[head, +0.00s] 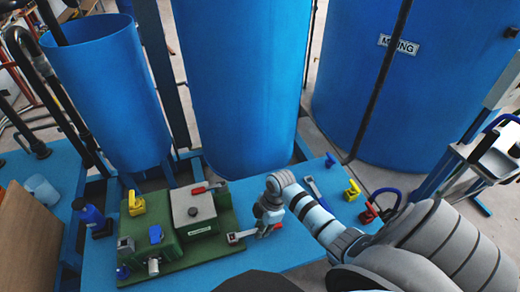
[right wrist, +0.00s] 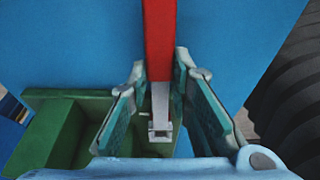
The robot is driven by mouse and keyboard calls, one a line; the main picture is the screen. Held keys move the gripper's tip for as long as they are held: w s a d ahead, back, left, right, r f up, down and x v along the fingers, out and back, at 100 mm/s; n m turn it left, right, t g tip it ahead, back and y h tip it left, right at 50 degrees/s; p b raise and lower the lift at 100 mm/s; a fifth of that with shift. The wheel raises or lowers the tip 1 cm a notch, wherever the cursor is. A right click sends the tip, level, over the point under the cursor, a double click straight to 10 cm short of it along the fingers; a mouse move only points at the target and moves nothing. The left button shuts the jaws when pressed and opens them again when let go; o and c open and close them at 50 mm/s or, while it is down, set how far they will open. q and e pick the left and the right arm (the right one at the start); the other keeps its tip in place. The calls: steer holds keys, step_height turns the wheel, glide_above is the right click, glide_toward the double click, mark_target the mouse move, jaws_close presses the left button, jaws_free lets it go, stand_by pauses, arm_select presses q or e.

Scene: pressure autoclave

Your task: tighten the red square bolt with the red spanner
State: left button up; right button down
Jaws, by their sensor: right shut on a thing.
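My right gripper (head: 268,208) is above the blue table, just right of the green box assembly. It is shut on the red spanner (head: 243,236). In the right wrist view, the spanner's red handle (right wrist: 160,40) runs between the two teal-padded fingers (right wrist: 163,85). Its grey square-ended head (right wrist: 160,125) points toward the green box and appears over its edge. I cannot make out the red square bolt for certain. A small red part (head: 200,188) shows at the top of the grey-lidded box, apart from the spanner. My left gripper is out of view.
The green base (head: 195,250) carries a grey-lidded box (head: 194,207), a yellow part (head: 136,204) and a blue part (head: 156,234). Large blue tanks (head: 243,80) stand behind.

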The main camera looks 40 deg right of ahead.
steer(key=shift+s+a+m+p, duration=0.15)
steer(key=shift+s+m+p, duration=0.25)
steer(key=shift+p, duration=0.1)
steer(key=shift+w+a+p+v, duration=0.1)
steer(key=shift+a+p+v, duration=0.1)
steer(key=shift+p+v, duration=0.7)
steer(key=shift+w+a+p+v, duration=0.1)
steer(key=shift+a+p+v, duration=0.1)
steer(key=shift+p+v, duration=0.7)
steer(key=shift+a+p+v, duration=0.2)
steer(key=shift+p+v, duration=0.55)
steer(key=shift+p, duration=0.2)
steer(key=shift+r, duration=0.1)
